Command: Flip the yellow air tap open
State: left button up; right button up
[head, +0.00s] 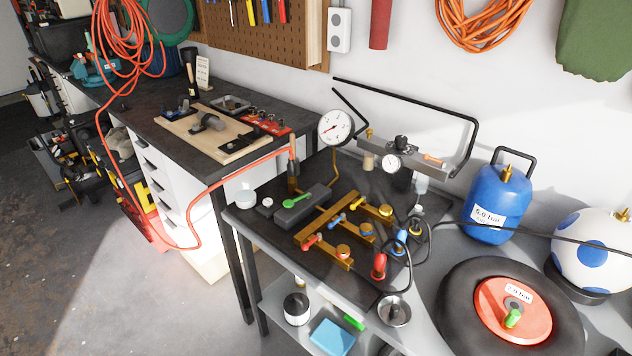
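The yellow air tap (356,202) sits on the far branch of a brass manifold (322,222) on the dark bench top. Its small yellow lever is too small in the picture for me to tell exactly how it is turned. A blue tap (337,219) and a red tap (311,241) sit on the nearer branches. Round brass outlets stand at the branch ends; the one beyond the yellow tap (385,210) looks yellowish. Neither of my grippers is in view.
A grey block with a green lever (296,201) lies left of the manifold. Red, blue and yellow hose fittings (379,266) stand at its right with a black hose. A pressure gauge (336,127) rises behind. A tyre (510,310) and blue tank (497,203) are at right.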

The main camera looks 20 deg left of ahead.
aim_at(353, 207)
jog(key=i+j+u, duration=0.15)
jog(key=i+j+z, duration=0.15)
jog(key=j+z, duration=0.15)
jog(key=i+j+z, duration=0.1)
jog(key=j+z, duration=0.25)
jog(key=i+j+z, duration=0.1)
jog(key=j+z, duration=0.2)
